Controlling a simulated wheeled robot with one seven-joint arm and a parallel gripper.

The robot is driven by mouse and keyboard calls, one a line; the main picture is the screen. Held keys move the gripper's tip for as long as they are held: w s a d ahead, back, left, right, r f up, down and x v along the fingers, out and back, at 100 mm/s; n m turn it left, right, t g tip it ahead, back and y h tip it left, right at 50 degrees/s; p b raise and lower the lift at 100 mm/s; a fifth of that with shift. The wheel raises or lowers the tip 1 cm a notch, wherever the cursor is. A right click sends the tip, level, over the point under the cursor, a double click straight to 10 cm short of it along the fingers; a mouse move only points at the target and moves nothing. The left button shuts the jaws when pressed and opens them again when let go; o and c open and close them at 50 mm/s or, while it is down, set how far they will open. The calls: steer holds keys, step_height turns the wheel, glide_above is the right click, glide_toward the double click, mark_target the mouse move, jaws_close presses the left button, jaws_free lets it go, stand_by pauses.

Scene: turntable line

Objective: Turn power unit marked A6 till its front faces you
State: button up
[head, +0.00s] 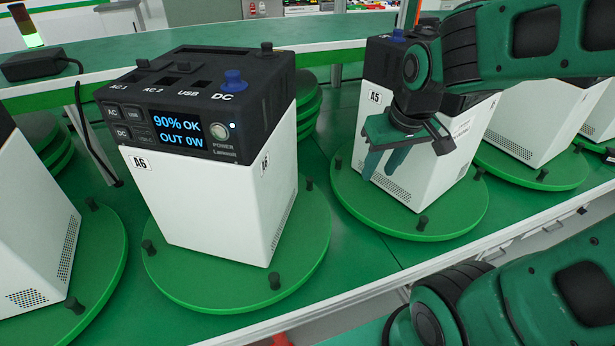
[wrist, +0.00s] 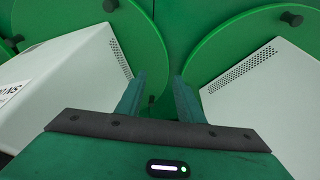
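The power unit A6 (head: 215,205) is a white box with a black top, left of centre in the head view. It stands upright on a round green turntable (head: 165,285) with black pegs at its rim. Its front panel, with a lit display (head: 178,133) reading 90% OK, OUT 0W, faces toward me, angled slightly left; its right side also shows. My gripper (head: 383,163) is right of A6, in front of unit A5 (head: 445,160), fingers pointing down. In the wrist view, my gripper (wrist: 158,98) has its fingers apart with nothing between them.
More white units stand on green turntables, one at the left edge (head: 35,230) and others at the right (head: 545,120). The wrist view shows white units on both sides of my fingers.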

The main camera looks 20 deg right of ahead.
steer(key=w+a+n+y, duration=0.1)
steer(key=w+a+n, duration=0.2)
steer(key=w+a, duration=0.15)
steer(key=n+y, duration=0.2)
steer(key=n, duration=0.4)
glide_toward(311, 178)
steer(key=shift+y, duration=0.3)
steer(key=x, duration=0.8)
steer(key=shift+w+d+f, duration=0.1)
steer(key=shift+f, duration=0.35)
